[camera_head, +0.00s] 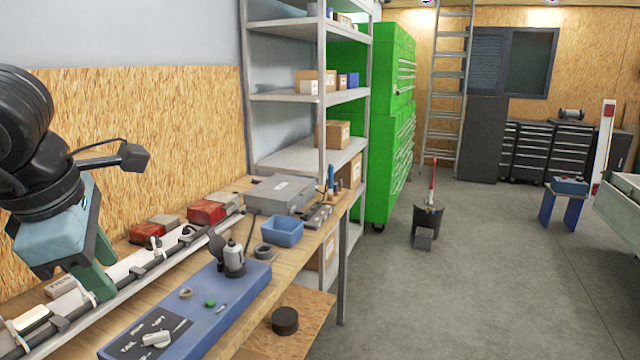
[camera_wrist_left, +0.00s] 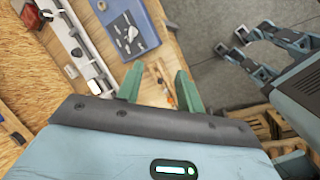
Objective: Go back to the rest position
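My left gripper (camera_head: 97,285) hangs at the left of the head view, its green fingers over the white rail on the bench. In the left wrist view its two fingers (camera_wrist_left: 160,88) stand apart with nothing held between them. Another gripper, which looks like my right one (camera_wrist_left: 232,42), shows at the upper right of the left wrist view. Its two fingers appear apart and empty, over the grey floor. It is not in the head view.
The wooden bench (camera_head: 205,293) carries a long white rail (camera_head: 140,262), a blue panel (camera_head: 215,310), a blue bin (camera_head: 283,231) and a grey case (camera_head: 281,194). Grey shelving (camera_head: 290,96) and a green cabinet (camera_head: 385,120) stand beyond. The floor (camera_head: 480,280) is mostly clear, with a black bucket (camera_head: 428,216).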

